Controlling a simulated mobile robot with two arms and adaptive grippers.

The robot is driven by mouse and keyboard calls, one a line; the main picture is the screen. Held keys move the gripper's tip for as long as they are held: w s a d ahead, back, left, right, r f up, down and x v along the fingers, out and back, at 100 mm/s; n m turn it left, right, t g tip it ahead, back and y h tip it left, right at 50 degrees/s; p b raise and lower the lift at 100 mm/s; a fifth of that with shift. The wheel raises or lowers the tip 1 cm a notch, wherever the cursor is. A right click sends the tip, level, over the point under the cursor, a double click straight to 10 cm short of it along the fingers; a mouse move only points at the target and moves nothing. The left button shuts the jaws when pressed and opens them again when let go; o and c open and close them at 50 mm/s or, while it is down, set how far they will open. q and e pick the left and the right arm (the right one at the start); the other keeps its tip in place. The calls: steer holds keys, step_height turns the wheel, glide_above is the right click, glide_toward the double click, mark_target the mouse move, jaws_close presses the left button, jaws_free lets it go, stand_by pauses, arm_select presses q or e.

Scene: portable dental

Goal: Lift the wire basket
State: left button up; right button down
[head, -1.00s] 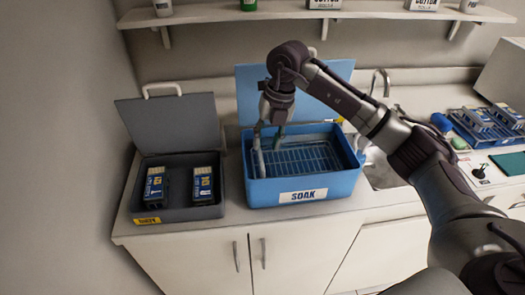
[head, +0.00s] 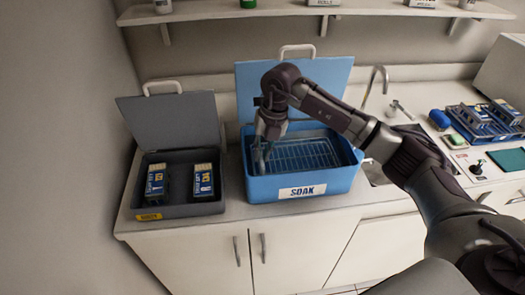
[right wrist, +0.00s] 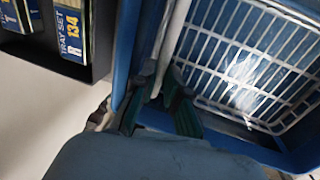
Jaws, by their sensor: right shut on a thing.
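The wire basket (head: 310,152) sits inside the blue tub labelled SOAK (head: 258,190). Its white wire grid (right wrist: 245,65) also shows in the right wrist view. My right gripper (head: 262,160) reaches down at the left side of the tub. In the right wrist view its fingers (right wrist: 160,95) are shut on a white bar of the basket, beside the tub's left wall. The exact grip is partly hidden by the fingers. My left gripper is not in view.
The tub's blue lid (head: 345,78) stands open behind. A dark box (head: 180,212) with boxed tray sets stands at the left, its lid (head: 170,120) up. A sink tap (head: 375,85) and a blue rack (head: 478,125) are at the right. A shelf (head: 220,14) runs above.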

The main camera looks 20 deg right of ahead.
steer(key=shift+r, duration=0.3)
step_height(320, 180, up, 7)
steer(key=p, duration=0.3)
steer(key=shift+w+f, duration=0.1)
steer(key=shift+r, duration=0.3)
steer(key=shift+w+r, duration=0.1)
